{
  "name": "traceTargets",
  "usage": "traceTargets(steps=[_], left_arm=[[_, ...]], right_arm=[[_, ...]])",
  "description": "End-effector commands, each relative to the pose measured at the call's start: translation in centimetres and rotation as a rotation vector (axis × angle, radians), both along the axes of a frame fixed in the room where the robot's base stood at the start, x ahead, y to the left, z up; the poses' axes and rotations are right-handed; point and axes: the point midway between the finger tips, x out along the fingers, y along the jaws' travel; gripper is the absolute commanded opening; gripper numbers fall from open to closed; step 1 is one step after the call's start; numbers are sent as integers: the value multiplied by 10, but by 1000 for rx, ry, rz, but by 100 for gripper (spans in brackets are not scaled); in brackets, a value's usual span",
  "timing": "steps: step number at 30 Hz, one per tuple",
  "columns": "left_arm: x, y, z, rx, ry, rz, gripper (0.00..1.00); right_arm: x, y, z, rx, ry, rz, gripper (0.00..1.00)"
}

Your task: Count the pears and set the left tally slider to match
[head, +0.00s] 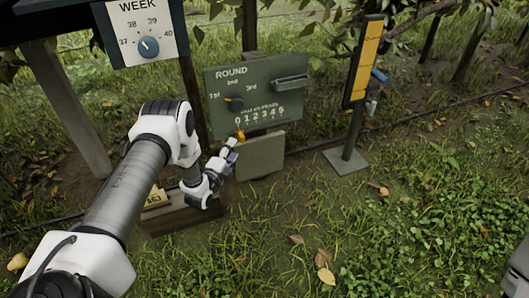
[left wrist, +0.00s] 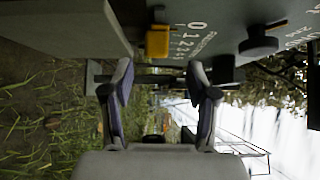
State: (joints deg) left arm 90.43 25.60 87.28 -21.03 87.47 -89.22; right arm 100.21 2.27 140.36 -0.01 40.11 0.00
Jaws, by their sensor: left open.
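The green board (head: 258,98) carries a row of numbers from 0 to 5 and an orange tally slider (head: 240,134) below the 0 end. In the left wrist view the slider (left wrist: 157,41) is a yellow-orange block by the 0, and the picture is turned on its side. My left gripper (head: 231,149) is just below the slider in the head view. Its two fingers (left wrist: 160,82) are apart with nothing between them, and the slider is a little beyond them. A yellowish round fruit, perhaps a pear (head: 17,262), lies at the lower left.
The board also has a ROUND dial (head: 235,103) and a grey tray-like bracket (head: 292,82). A WEEK dial (head: 149,46) hangs at upper left. A post with a yellow panel (head: 365,62) stands at right. A low wooden box (head: 183,216) lies under my arm.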

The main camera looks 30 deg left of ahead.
Motion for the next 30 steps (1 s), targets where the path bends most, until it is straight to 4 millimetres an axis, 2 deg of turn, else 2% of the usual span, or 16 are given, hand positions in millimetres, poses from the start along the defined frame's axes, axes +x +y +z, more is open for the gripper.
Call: traceTargets(steps=[1, 5, 15, 18, 24, 25, 29, 30], left_arm=[[0, 0, -8, 0, 1, 0, 58], [10, 0, -8, 0, 3, -1, 58], [70, 4, -10, -1, 5, -2, 58], [76, 4, -7, -3, 6, -2, 58], [77, 4, -6, -4, 8, -1, 58], [77, 4, -6, -4, 8, -1, 51], [77, 4, -6, -4, 8, -1, 5], [77, 5, -6, -4, 8, -1, 0]], right_arm=[[0, 0, -8, 0, -1, 0, 40], [1, 0, -12, 0, -1, 0, 40], [1, 0, -45, 0, -3, -4, 40], [1, -1, -46, 0, -4, -4, 40], [1, -1, -44, 0, -4, -5, 40], [1, -1, -44, 0, -4, -5, 40], [1, -1, -44, 0, -4, -5, 40], [1, -1, -44, 0, -4, -5, 40]])
